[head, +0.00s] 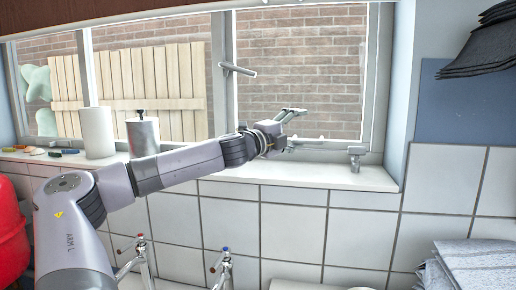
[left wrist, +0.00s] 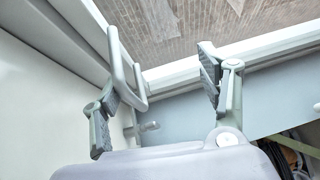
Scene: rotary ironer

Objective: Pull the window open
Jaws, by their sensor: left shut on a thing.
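The window (head: 300,70) is a framed pane in front of a brick wall. A grey lever handle (head: 237,69) sits on its left upright, above and left of my left gripper (head: 293,130). That gripper is at the lower part of the right pane, just above the sill. In the left wrist view, a pale looped handle (left wrist: 128,68) lies against the left finger, between the fingers of my left gripper (left wrist: 160,78). The fingers look wide apart, and the exact contact is partly hidden. My right gripper is not in view.
The white sill (head: 330,175) runs below the window, with a small metal fitting (head: 356,157) at its right. A white cylinder (head: 97,132) and a second canister (head: 143,136) stand left. Taps (head: 222,267) are below, dark cloths (head: 485,45) upper right, and folded towels (head: 470,265) lower right.

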